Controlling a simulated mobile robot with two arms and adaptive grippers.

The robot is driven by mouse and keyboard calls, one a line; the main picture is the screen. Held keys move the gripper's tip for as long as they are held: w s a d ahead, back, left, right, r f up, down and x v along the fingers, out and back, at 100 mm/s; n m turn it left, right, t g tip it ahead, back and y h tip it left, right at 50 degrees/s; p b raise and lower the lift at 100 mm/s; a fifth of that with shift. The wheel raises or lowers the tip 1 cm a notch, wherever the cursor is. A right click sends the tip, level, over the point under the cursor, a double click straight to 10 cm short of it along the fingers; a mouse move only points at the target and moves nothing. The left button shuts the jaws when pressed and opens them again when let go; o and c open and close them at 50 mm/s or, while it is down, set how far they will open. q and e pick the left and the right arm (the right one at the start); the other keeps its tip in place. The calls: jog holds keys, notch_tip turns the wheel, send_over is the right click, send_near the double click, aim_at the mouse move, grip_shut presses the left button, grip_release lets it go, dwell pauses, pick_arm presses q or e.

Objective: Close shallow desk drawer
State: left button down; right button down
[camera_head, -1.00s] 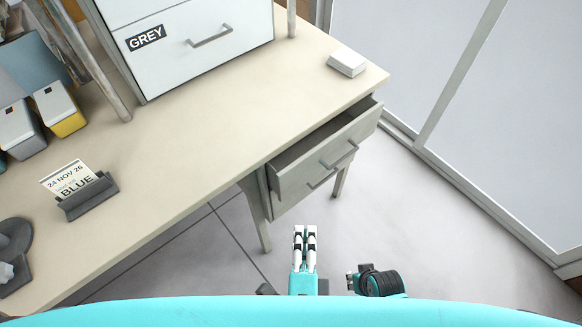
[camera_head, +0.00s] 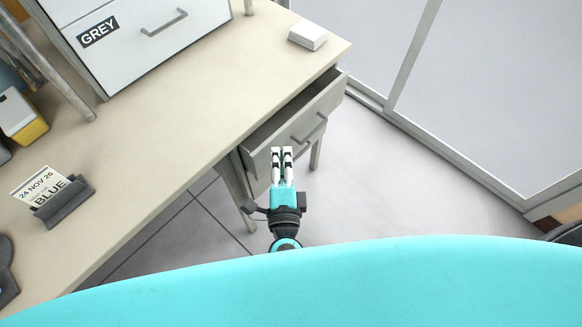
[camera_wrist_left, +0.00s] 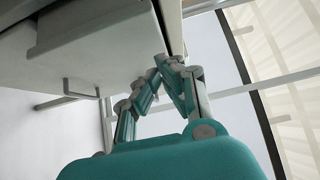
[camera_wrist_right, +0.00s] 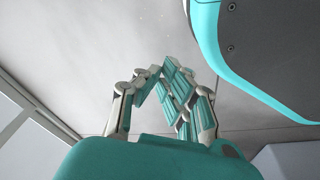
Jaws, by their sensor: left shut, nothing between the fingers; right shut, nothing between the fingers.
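The shallow desk drawer (camera_head: 298,121) is the upper drawer under the desk's right end, and it stands partly pulled out with a dark gap above its front. A grey bar handle (camera_head: 310,129) is on its front. My left gripper (camera_head: 281,150) is shut and empty, with its fingertips at the left part of the drawer front; I cannot tell whether they touch it. In the left wrist view the fingertips (camera_wrist_left: 165,62) show close to a pale drawer panel. My right gripper is out of the head view; in its wrist view its fingers (camera_wrist_right: 155,75) are shut and empty over the floor.
The beige desk top (camera_head: 200,120) carries a small white box (camera_head: 308,35) near its right corner, a date card holder (camera_head: 63,203) and a white cabinet marked GREY (camera_head: 150,45). Open floor lies right of the drawer, up to a glass wall (camera_head: 480,90).

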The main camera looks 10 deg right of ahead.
aim_at(262, 153)
pick_arm(q)
jog(key=shift+w+a, duration=0.2)
jog(key=shift+w, duration=0.1)
pick_arm(e)
jog(key=shift+s+f, duration=0.1)
jog(key=shift+f, duration=0.05)
